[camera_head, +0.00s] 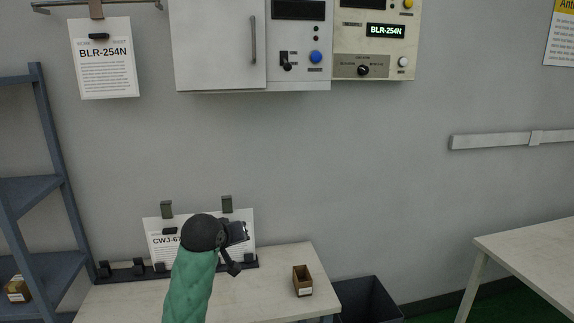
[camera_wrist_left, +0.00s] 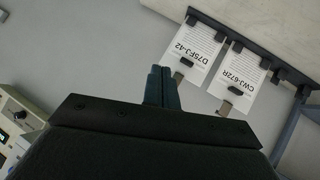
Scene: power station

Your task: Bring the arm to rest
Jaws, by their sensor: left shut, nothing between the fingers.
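My left arm comes up from the bottom of the head view in a green sleeve, with its dark wrist above the table (camera_head: 135,300). My right gripper is not in either view.
A CWJ-672R card (camera_wrist_left: 245,75) and a D75FJ-42 card (camera_wrist_left: 196,48) stand in a black rack (camera_head: 125,271). A small brown box (camera_head: 302,281) sits on the table. A dark bin (camera_head: 372,300) stands right of it. Blue shelves (camera_head: 40,190) are left. Wall panels (camera_head: 220,45) hang above.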

